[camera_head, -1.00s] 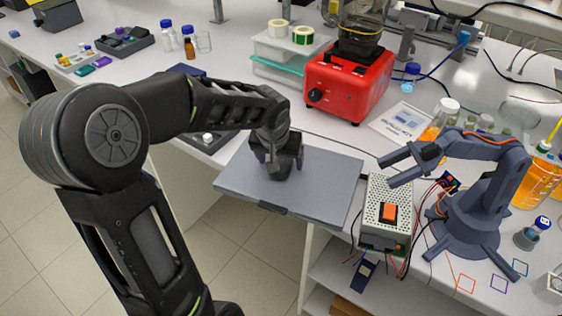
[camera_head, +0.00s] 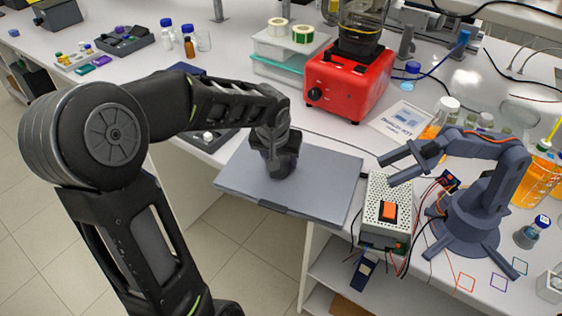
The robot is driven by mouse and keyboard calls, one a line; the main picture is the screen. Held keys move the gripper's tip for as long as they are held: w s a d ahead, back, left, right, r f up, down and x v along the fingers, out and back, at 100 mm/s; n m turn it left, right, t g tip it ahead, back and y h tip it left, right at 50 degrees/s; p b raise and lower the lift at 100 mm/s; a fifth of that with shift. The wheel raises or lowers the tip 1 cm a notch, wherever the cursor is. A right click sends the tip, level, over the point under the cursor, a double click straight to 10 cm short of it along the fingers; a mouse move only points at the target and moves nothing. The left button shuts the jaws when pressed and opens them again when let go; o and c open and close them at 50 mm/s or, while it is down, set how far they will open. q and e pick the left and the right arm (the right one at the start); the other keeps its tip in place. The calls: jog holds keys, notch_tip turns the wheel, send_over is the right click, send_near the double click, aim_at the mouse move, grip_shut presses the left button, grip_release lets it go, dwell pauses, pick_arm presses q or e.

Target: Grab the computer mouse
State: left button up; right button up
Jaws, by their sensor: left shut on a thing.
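My left gripper (camera_head: 281,163) is low over the grey flat slab (camera_head: 325,185), near its middle left. Its fingers are shut on a dark thing that I take to be the computer mouse. The mouse is mostly hidden by the gripper and blends with its dark fingers, so its outline is hard to make out. I cannot tell whether it touches the slab. My right gripper is not in view.
A red machine (camera_head: 345,82) stands behind the slab. A perforated power box (camera_head: 384,222) with an orange switch and a small blue-grey robot arm (camera_head: 468,215) stand to the right. The slab's front edge overhangs the bench. Bare slab lies right of the gripper.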

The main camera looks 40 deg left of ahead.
aim_at(280, 158)
pick_arm(q)
jog(key=c, duration=0.6)
jog(key=shift+c, duration=0.2)
notch_tip(280, 158, up, 10)
jog(key=shift+b, duration=0.4)
dwell(0.4)
